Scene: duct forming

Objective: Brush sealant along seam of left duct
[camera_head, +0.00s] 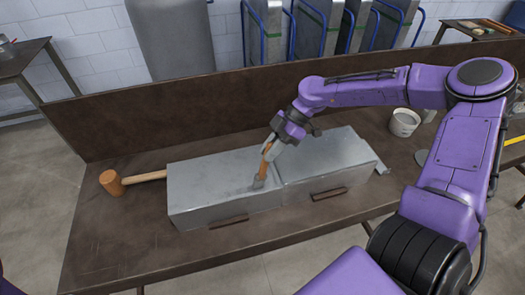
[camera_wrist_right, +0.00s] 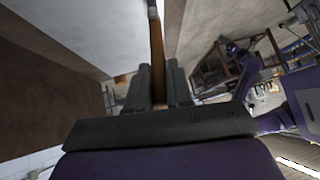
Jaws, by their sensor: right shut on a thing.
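The left duct (camera_head: 215,185) is a grey metal box lying on the brown workbench. The right duct (camera_head: 325,158) lies end to end with it, and a seam (camera_head: 279,182) runs between them. My right gripper (camera_head: 275,138) is shut on the wooden handle of a brush (camera_head: 264,165). The brush is tilted, with its bristle end down at the left duct's top near the seam; I cannot tell if it presses on the metal. In the right wrist view the handle (camera_wrist_right: 157,60) stands between the fingers. My left gripper is not in view.
A mallet (camera_head: 112,183) lies left of the left duct. A white pot (camera_head: 404,122) stands at the back right, beyond the right duct. Dark handles (camera_head: 229,220) stick out from the ducts' front. A raised board (camera_head: 190,103) edges the bench's back. The bench's left front is clear.

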